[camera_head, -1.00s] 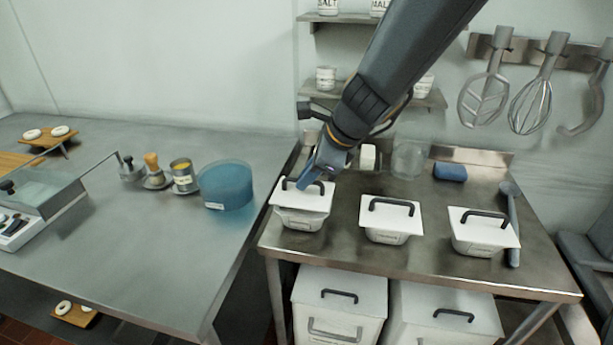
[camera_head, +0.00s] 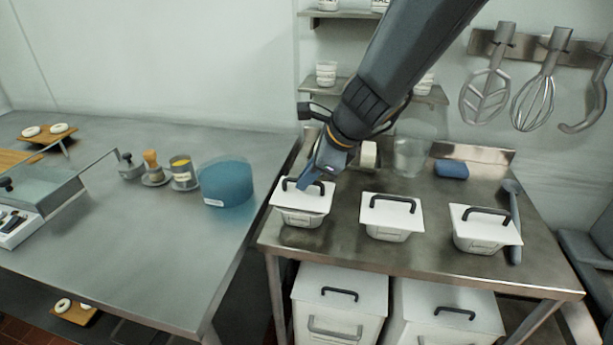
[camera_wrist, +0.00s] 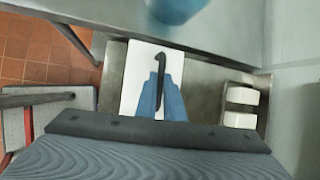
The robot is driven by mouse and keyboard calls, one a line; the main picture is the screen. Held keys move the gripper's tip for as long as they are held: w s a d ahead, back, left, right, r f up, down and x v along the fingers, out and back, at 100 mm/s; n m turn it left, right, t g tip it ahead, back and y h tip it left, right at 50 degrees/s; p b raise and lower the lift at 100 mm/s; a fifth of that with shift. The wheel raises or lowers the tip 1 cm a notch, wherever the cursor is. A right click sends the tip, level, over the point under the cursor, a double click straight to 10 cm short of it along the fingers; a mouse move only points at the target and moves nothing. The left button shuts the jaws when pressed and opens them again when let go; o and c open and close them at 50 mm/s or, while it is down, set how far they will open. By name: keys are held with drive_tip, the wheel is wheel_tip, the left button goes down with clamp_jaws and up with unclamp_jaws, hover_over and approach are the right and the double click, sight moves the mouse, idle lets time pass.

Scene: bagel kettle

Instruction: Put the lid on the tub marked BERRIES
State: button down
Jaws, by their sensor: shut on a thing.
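My gripper (camera_head: 317,178) is shut on the black handle of the left white lid (camera_head: 286,201). The lid lies on or just over the left small tub (camera_head: 303,219); I cannot tell whether it is fully seated. In the wrist view, the blue fingers (camera_wrist: 161,95) meet the dark handle on the white lid (camera_wrist: 135,75). A middle tub (camera_head: 388,234) and a right tub (camera_head: 480,245) stand beside it, each with a white handled lid. The tub labels are too small to read, so I cannot tell which is marked BERRIES.
A blue round container (camera_head: 226,186) stands on the left counter near the gap. Behind the tubs are a clear container (camera_head: 409,158) and a blue block (camera_head: 451,169). A dark long-handled tool (camera_head: 513,220) lies at the right. Lidded bins (camera_head: 341,300) stand below.

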drive_tip(key=shift+f+b, duration=0.55)
drive_tip(key=shift+f, duration=0.05)
idle(0.3)
drive_tip(key=c, duration=1.8)
unclamp_jaws()
drive_tip(key=shift+r, duration=0.15)
